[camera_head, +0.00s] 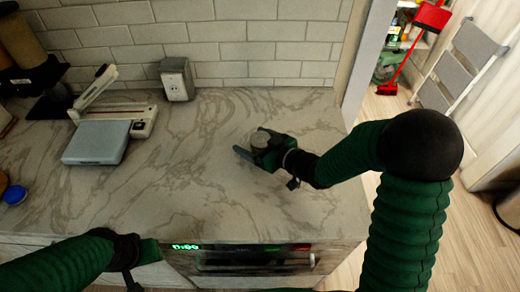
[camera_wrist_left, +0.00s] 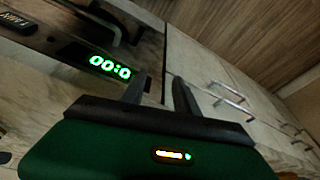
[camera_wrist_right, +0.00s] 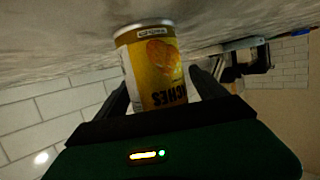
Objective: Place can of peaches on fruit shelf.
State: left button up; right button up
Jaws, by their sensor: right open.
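The can of peaches (camera_head: 261,139) stands on the marble counter; its grey lid shows in the head view. In the right wrist view the can (camera_wrist_right: 155,65) has a yellow label with a peach picture and appears upside down in that tilted view. My right gripper (camera_head: 256,150) is open, with its fingers (camera_wrist_right: 162,88) on either side of the can. I cannot tell if they touch it. My left gripper (camera_wrist_left: 162,82) is empty, its fingers apart, in front of the counter's cabinet face. No fruit shelf can be made out.
A blue lid (camera_head: 14,194) lies at the left edge. An appliance with a green display (camera_head: 186,246) is below the counter. A step ladder (camera_head: 468,60) stands at right.

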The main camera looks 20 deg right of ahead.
jog(key=shift+w+d, duration=0.1)
jog(key=shift+d, duration=0.05)
grip_shut()
dwell(0.4)
jog(key=shift+r, duration=0.15)
